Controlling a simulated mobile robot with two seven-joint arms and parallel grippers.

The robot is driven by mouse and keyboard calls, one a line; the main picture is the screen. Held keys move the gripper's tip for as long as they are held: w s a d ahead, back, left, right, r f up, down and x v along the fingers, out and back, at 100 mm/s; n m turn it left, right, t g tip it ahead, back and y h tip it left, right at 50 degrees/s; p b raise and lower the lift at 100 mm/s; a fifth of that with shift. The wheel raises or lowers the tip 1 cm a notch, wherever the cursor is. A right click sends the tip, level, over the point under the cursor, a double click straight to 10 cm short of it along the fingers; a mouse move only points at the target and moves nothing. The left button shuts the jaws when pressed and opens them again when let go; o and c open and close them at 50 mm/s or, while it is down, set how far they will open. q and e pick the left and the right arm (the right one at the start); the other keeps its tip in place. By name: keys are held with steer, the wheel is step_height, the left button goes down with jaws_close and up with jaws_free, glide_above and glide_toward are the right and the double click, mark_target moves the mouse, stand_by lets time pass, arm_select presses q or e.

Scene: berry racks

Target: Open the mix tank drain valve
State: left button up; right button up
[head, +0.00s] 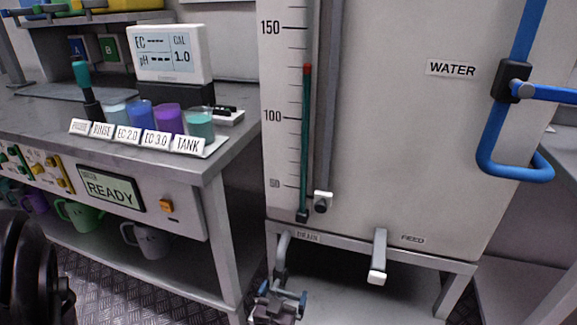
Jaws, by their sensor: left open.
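The mix tank (415,135) is a large pale tank with a level scale and a red-topped green level bar. A grey drain pipe (281,262) bends down below its DRAIN label (308,236). Blue parts, apparently the drain valve handle (301,297), show at the pipe's lower end. My left gripper (277,303) is open at the bottom edge, a grey blocky shape right at the handle. I cannot tell whether it touches it, and the valve body is largely hidden. My right gripper is not seen.
A bench (235,135) on the left holds a meter (172,53) and several coloured cups. A FEED pipe (378,262) sticks out right of the drain. A blue water pipe (490,140) loops at the tank's right.

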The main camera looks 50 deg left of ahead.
arm_select(q)
steer(key=shift+w+a, duration=0.15)
steer(key=shift+w, duration=0.15)
steer(key=c, duration=0.9)
